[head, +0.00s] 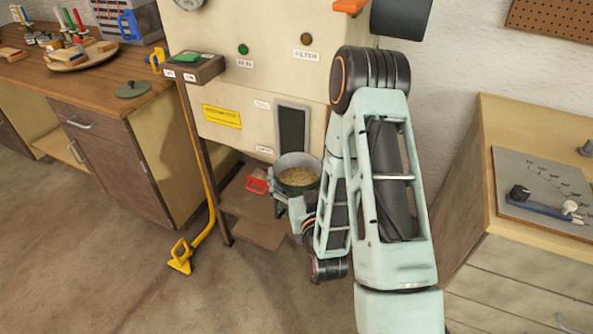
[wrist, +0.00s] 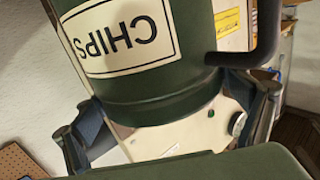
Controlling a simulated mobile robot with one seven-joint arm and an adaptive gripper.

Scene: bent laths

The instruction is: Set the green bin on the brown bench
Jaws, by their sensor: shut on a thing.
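The green bin (head: 301,189) stands at the foot of the cream machine, filled with tan chips. In the wrist view the bin (wrist: 150,85) fills much of the picture, with its CHIPS label upside down and a dark handle at the right. My gripper (head: 287,207) is low at the bin's near side, partly hidden by my arm. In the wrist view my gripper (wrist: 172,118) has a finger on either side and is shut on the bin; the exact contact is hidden. The brown bench (head: 62,86) is at the left, with a brown wooden top.
The cream machine (head: 225,95) stands behind the bin. A red-handled item (head: 257,185) lies beside the bin. A yellow pole with a foot (head: 181,256) stands on the floor. The bench holds a round plate (head: 80,57) and a dark lid (head: 132,89). A pale wooden cabinet (head: 530,245) is at the right.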

